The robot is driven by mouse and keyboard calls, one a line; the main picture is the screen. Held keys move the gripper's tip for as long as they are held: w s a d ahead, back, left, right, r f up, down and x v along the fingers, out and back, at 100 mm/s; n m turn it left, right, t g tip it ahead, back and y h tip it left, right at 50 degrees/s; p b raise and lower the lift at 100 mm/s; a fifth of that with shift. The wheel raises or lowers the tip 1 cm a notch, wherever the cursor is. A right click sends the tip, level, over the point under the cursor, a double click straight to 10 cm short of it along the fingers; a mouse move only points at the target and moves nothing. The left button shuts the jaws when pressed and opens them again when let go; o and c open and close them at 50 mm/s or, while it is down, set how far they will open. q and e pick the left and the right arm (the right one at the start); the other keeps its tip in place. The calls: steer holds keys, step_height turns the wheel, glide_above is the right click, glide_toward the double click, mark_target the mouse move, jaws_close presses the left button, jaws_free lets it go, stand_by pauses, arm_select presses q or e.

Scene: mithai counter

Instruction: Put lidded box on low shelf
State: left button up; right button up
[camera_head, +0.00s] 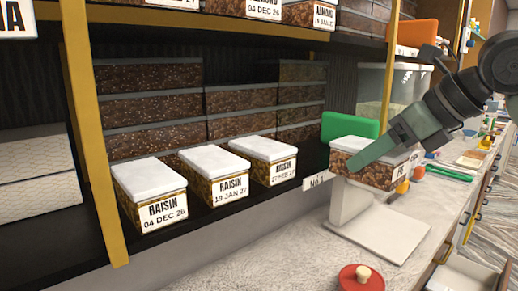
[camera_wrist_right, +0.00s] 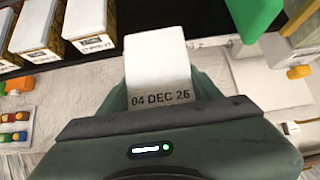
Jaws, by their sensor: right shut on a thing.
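My right gripper (camera_head: 374,152) is shut on a lidded box (camera_head: 366,173) with a white lid and brown grainy sides. In the right wrist view the box (camera_wrist_right: 158,65) lies between the fingers of the gripper (camera_wrist_right: 160,92), and its label reads 04 DEC 26. The box is in front of the shelf's right end, above a white stand (camera_head: 385,228); I cannot tell if they touch. The lower shelf (camera_head: 222,225) holds a front row of three white-lidded boxes labelled RAISIN (camera_head: 150,193), (camera_head: 215,172), (camera_head: 270,158). My left gripper is not in view.
Stacked brown boxes (camera_head: 155,107) stand behind the raisin row. A green panel (camera_head: 350,127) is at the shelf's right end, near a yellow post (camera_head: 391,65). An upper shelf (camera_head: 220,27) hangs above. A red round lid (camera_head: 361,279) lies on the counter (camera_head: 285,262).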

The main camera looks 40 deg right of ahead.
mark_target(361, 143)
steer(key=w+p, duration=0.1)
steer(key=w+r+p, duration=0.1)
steer(key=w, duration=0.1)
steer(key=shift+a, duration=0.2)
steer(key=w+p, duration=0.1)
steer(key=w, duration=0.2)
steer(key=w+p, duration=0.1)
steer(key=w, duration=0.1)
steer(key=w+p, duration=0.2)
steer(key=w, duration=0.1)
steer(key=shift+w+a+f, duration=0.25)
steer(key=shift+w+a, duration=0.1)
steer(key=shift+w+f, duration=0.1)
steer(key=shift+w, duration=0.3)
steer(key=shift+w+p, duration=0.25)
steer(key=shift+p, duration=0.15)
steer(key=w, duration=0.1)
steer(key=w+p, duration=0.1)
steer(key=w, duration=0.1)
steer(key=shift+w+a+f, duration=0.1)
steer(key=shift+w+a, duration=0.1)
steer(key=shift+w, duration=0.1)
steer(key=shift+f, duration=0.8)
steer(key=shift+s+r, duration=0.15)
steer(key=shift+s, duration=0.1)
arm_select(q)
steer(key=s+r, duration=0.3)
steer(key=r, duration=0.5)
